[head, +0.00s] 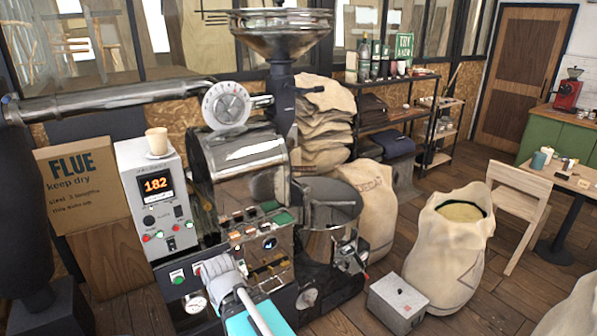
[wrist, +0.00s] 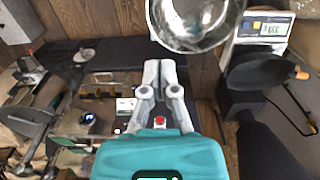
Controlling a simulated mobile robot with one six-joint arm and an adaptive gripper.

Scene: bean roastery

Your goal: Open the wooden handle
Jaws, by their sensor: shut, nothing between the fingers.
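My gripper (head: 212,268) has a teal body and pale grey fingers. In the head view it is low, in front of the roaster's lower front. The wrist view shows the two fingers (wrist: 160,66) together, with nothing held. The roaster (head: 240,170) is a large metal machine with a drum, a round dial and a funnel on top. A small orange-brown grip tip (wrist: 301,73) shows at the right in the wrist view, apart from my fingers. I cannot tell whether it is the wooden handle. My arm and gripper hide part of the roaster's lower front.
A control box (head: 152,205) reading 182 stands left of the roaster, with a cup (head: 157,141) on top. A small grey box (head: 397,303) and an open sack (head: 450,250) stand on the floor at right. A metal bowl (wrist: 195,25) is just beyond my fingers.

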